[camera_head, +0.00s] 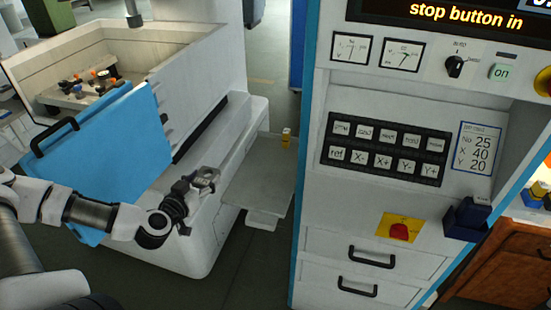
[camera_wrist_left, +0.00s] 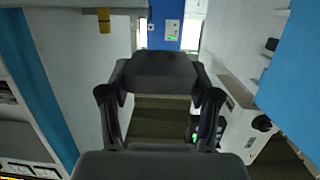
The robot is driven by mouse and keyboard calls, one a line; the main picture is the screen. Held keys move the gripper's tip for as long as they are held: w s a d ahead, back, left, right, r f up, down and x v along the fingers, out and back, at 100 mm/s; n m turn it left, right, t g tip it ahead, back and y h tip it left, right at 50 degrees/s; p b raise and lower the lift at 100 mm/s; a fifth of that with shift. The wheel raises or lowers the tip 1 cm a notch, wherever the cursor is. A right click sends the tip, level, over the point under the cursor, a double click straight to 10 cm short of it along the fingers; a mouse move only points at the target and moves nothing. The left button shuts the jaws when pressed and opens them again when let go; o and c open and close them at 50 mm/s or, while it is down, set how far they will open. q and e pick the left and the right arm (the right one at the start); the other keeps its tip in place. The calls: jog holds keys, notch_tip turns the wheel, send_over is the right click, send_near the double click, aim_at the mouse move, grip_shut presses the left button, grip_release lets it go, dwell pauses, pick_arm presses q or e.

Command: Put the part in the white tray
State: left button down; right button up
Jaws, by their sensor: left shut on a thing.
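My left gripper (camera_head: 203,181) comes in from the left in the head view. It is shut on a small grey part (camera_head: 207,175), held in the air in front of the white machine. In the left wrist view the dark gripper fingers (camera_wrist_left: 160,110) show close up, but the part cannot be made out clearly. My right gripper is not in view.
The blue door (camera_head: 118,150) of the white machine (camera_head: 225,130) hangs open behind my left arm. The control cabinet (camera_head: 380,210) stands right of the tray. A small yellow object (camera_head: 286,138) is at the tray's far end. Dark floor (camera_head: 255,255) is clear below.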

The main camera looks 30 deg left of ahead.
pick_arm(q)
jog(key=d+b, duration=0.1)
jog(key=b, duration=0.2)
jog(key=w+d+f+b, duration=0.1)
jog(key=b, duration=0.1)
jog(key=shift+w+b, duration=0.3)
jog(key=shift+b, duration=0.1)
jog(key=shift+w+d+r+b, duration=0.15)
jog(key=shift+w+d+b, duration=0.55)
jog(key=shift+w+d, duration=0.15)
jog(key=b, duration=0.1)
send_over(261, 186)
jog(key=shift+a, duration=0.1)
jog(key=shift+w+d, duration=0.2)
jog(key=shift+d, duration=0.05)
jog(key=f, duration=0.3)
jog(key=shift+s+a+f+p, duration=0.1)
jog(key=shift+s+p, duration=0.1)
jog(key=shift+p, duration=0.2)
jog(key=shift+w+f, duration=0.15)
jog(key=shift+f, duration=0.25)
jog(key=shift+c, duration=1.2)
grip_release()
